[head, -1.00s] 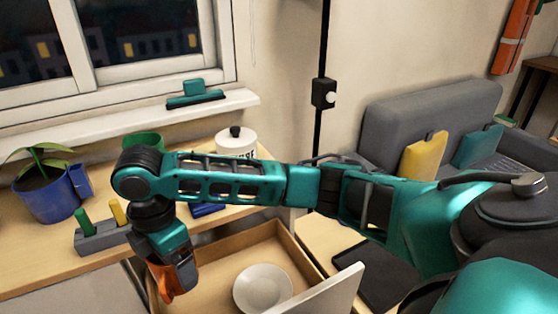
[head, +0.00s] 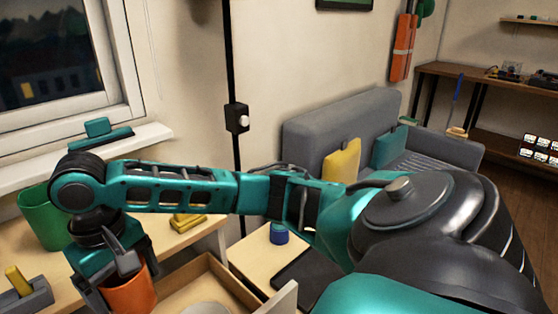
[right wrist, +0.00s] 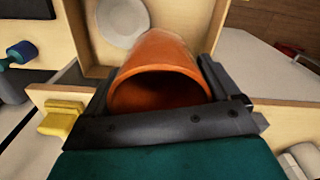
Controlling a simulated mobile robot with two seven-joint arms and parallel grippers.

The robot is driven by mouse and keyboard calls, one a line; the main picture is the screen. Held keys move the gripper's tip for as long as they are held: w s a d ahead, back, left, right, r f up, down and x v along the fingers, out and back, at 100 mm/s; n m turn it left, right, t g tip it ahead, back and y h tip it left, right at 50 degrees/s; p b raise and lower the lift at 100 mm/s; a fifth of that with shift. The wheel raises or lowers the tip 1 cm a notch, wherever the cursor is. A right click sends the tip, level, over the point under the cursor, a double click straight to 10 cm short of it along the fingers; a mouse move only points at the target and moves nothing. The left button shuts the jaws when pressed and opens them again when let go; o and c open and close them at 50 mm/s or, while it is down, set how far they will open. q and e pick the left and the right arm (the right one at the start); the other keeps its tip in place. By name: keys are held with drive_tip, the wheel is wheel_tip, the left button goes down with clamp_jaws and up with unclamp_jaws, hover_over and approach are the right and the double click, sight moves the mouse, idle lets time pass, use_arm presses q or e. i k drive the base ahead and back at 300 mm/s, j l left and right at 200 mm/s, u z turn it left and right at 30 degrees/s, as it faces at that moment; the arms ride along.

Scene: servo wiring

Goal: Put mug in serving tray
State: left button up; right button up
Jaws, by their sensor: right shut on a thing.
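The orange mug (head: 130,293) is held in my right gripper (head: 115,278) at the lower left of the head view. In the right wrist view the mug (right wrist: 165,55) sits between the two dark fingers of my right gripper (right wrist: 160,95), its dark open mouth facing the camera. Behind the mug is an open wooden drawer (right wrist: 85,60) with a white dish (right wrist: 122,20) inside. A flat dark thing (head: 305,272) lies on the low light-wood table; I cannot tell whether it is the serving tray. My left gripper is not in view.
A green container (head: 42,217), a yellow object (head: 188,220) and a grey block with a yellow peg (head: 22,290) stand on the desk near my right arm. A blue cylinder (head: 278,234) stands on the low table. A grey sofa (head: 320,135) is behind.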

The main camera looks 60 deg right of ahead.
sight(314, 294)
drive_tip(key=k+l, duration=0.15)
drive_tip(key=l, duration=0.2)
drive_tip(key=k+l, duration=0.1)
drive_tip(key=l, duration=0.25)
drive_tip(key=k+l, duration=0.15)
drive_tip(key=l, duration=0.15)
drive_tip(key=k+l, duration=0.15)
drive_tip(key=l, duration=0.2)
drive_tip(key=k+l, duration=0.1)
drive_tip(key=l, duration=0.25)
drive_tip(key=k+l, duration=0.15)
drive_tip(key=l, duration=0.2)
